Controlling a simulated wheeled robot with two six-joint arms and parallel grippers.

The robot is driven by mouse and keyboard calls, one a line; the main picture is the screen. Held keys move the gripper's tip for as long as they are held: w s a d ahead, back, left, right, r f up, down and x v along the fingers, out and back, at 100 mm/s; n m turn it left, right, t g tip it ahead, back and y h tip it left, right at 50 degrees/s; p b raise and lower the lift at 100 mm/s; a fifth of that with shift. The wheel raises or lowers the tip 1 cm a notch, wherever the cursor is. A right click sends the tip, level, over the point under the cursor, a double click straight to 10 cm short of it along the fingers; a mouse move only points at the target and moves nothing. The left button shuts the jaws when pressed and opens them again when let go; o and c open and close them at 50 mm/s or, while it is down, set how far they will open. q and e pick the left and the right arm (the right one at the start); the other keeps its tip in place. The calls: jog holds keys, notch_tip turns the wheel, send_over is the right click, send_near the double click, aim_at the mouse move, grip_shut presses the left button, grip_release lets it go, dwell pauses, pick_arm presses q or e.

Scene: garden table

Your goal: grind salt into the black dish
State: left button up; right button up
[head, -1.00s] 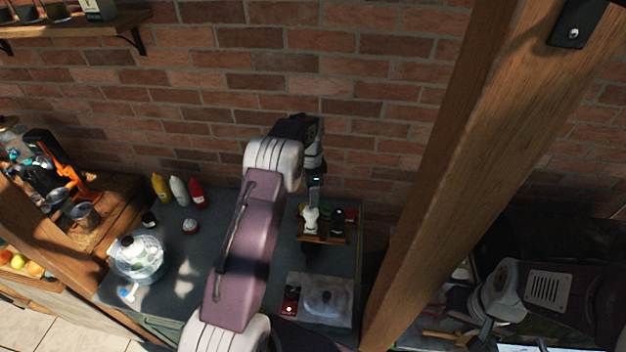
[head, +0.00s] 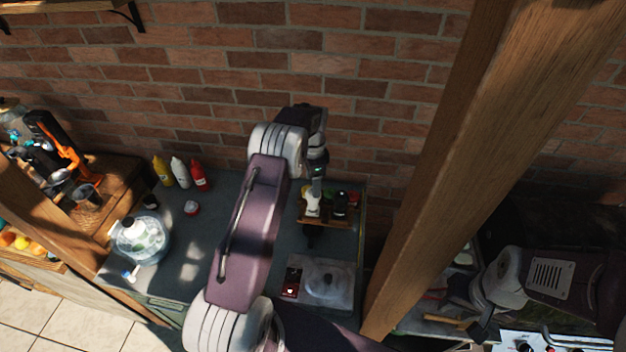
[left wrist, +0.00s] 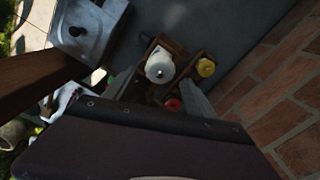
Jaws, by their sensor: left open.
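A white-topped grinder (head: 313,204) and a black-topped one (head: 340,204) stand in a wooden caddy (head: 325,220) at the back right of the grey counter. In the left wrist view the white top (left wrist: 160,68) shows from above, in the caddy (left wrist: 182,58). My left gripper (head: 318,188) is open, just above and behind the white grinder, apparently not around it. My right gripper (head: 478,322) is at the far right, beyond the wooden post; its jaws are unclear. A small dark round thing (head: 150,201) is at the back left; I cannot tell whether it is the black dish.
Yellow, white and red bottles (head: 180,172) stand along the brick wall. A glass jar (head: 140,240) is at the counter's left. A thick wooden post (head: 455,170) divides the counter from my right arm.

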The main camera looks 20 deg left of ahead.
aim_at(313, 207)
pick_arm(q)
notch_tip(313, 207, down, 2)
jog(key=shift+d+f+b, duration=0.1)
jog(key=shift+b, duration=0.4)
notch_tip(313, 207, down, 2)
jog(key=shift+f+b, duration=0.15)
jog(key=shift+b, duration=0.55)
jog(key=shift+f, duration=0.3)
